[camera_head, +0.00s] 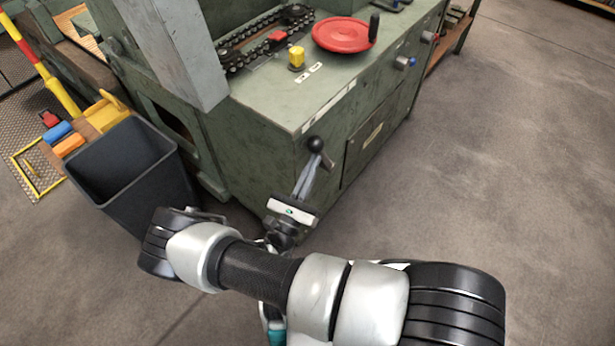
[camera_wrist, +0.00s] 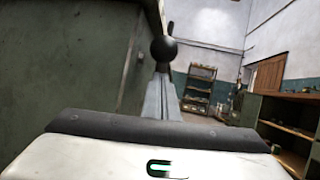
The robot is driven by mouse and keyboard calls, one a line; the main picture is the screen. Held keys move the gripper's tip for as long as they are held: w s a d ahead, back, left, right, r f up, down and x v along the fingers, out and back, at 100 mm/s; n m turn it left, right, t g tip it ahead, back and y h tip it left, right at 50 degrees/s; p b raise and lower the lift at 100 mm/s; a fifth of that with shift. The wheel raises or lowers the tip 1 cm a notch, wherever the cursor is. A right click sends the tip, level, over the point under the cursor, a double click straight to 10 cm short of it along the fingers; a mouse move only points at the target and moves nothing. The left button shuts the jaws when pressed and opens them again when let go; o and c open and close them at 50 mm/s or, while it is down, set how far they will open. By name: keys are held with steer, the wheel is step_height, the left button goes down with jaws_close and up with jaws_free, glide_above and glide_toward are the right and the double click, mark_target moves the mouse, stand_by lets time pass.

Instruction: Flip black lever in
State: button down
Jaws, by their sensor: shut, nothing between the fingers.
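The black lever (camera_head: 316,147) has a round black knob and a short stem, on the near right corner of the green machine (camera_head: 275,115). In the wrist view the knob (camera_wrist: 164,49) stands straight beyond the fingertips. My gripper (camera_head: 309,167) is shut and empty, its grey fingers pointing up at the lever. In the wrist view my gripper (camera_wrist: 162,85) has its tips just below the knob, overlapping its lower edge. I cannot tell whether they touch it. The fingers hide part of the lever's lower side.
A red handwheel (camera_head: 341,35) and a yellow knob (camera_head: 296,57) sit on the machine top. A dark bin (camera_head: 125,165) stands to the left. The floor (camera_head: 480,150) to the right is clear. Shelves (camera_wrist: 197,90) show far off in the wrist view.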

mark_target(323, 152)
steer(key=shift+w+d+r, duration=0.1)
steer(key=shift+r, duration=0.05)
steer(key=w+d+r+g+p, duration=0.1)
steer(key=p, duration=0.3)
steer(key=w+d+r+m+g+y+p, duration=0.1)
steer(key=w+r+g+p, duration=0.1)
steer(key=p, duration=0.2)
steer(key=shift+w+d+r+p, duration=0.2)
steer(key=shift+d+r+p, duration=0.05)
steer(key=shift+d+p, duration=0.1)
steer(key=shift+w+d+g+y+p, duration=0.3)
steer(key=shift+w+d+g+p, duration=0.1)
steer(key=shift+w+g+p, duration=0.2)
steer(key=shift+x, duration=0.85)
steer(key=shift+d, duration=0.15)
steer(key=shift+s, duration=0.1)
